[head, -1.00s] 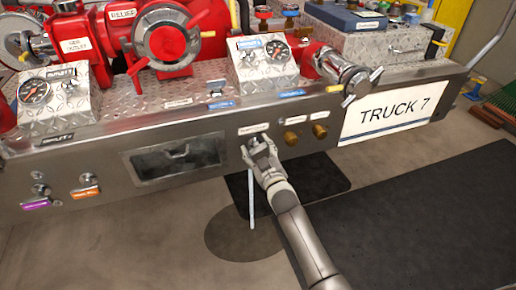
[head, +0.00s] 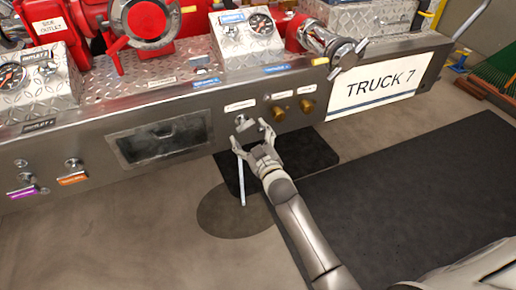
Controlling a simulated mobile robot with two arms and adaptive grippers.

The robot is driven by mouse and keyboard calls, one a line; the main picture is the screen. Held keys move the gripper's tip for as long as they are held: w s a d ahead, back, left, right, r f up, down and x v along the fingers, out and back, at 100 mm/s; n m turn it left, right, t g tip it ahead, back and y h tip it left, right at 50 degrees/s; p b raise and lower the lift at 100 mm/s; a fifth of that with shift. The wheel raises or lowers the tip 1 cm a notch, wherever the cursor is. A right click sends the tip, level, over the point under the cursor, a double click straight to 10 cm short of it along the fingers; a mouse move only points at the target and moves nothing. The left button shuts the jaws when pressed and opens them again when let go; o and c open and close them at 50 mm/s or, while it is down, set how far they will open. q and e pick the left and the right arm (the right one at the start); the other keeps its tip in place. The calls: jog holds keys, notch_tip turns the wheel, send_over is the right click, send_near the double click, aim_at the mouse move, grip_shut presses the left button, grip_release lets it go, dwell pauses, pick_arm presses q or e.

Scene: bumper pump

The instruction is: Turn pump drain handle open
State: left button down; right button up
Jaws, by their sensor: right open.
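The pump drain handle (head: 243,123) is a small silver handle on the metal front panel of the bumper, below a white label (head: 240,105) too small to read. It looks slightly tilted. My right gripper (head: 251,132) is open just in front of and below the handle. Its two fingers are spread, and nothing shows between them. The handle looks clear of the fingers, though the exact gap is hard to tell. My left gripper is not in view.
Two brass knobs (head: 292,110) sit right of the handle. A recessed opening (head: 160,143) is to its left. A thin white pipe (head: 242,182) hangs below. The TRUCK 7 plate (head: 377,84) is at right. Dark mats (head: 430,200) lie on the floor.

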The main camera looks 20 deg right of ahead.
jog(key=s, duration=0.7)
jog(key=shift+s+d, duration=0.15)
